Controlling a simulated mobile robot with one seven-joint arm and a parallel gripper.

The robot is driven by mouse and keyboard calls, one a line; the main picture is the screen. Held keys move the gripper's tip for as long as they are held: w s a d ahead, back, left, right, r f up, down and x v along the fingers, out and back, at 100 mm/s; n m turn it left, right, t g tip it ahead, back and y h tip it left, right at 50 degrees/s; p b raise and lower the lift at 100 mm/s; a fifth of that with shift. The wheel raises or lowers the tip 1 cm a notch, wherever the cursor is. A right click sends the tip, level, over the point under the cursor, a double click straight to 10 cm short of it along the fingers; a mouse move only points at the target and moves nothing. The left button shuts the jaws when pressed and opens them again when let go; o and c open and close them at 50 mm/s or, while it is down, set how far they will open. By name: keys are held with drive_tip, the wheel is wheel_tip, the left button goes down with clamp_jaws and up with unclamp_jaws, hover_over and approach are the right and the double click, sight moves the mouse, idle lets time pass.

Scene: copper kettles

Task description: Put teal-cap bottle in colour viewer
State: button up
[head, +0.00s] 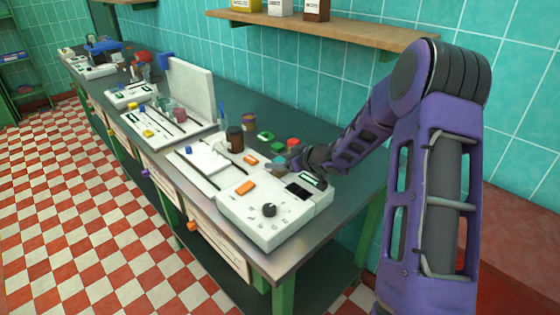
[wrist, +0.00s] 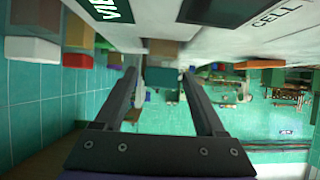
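The colour viewer (head: 270,212) is a white box with a dial at the front right of the bench. Its green VIEW label and dark CELL window also show at the top of the wrist view (wrist: 150,18). A teal cap (wrist: 161,79) shows between my fingertips in the wrist view, below a brownish block-like body (wrist: 162,47), beside the viewer; the picture looks upside down there. My gripper (head: 280,165) is level, behind the viewer, with its fingers (wrist: 158,74) spread on both sides of the cap and a gap visible on each side. In the head view the arm partly hides this spot.
The tiled wall is behind the bench.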

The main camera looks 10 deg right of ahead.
drive_tip(key=shift+r, duration=0.2)
drive_tip(key=shift+s+d+r, duration=0.15)
drive_tip(key=shift+s+d, duration=0.05)
drive_tip(key=p+v, duration=0.1)
drive_tip(key=v, duration=1)
drive_tip(key=shift+s, duration=0.2)
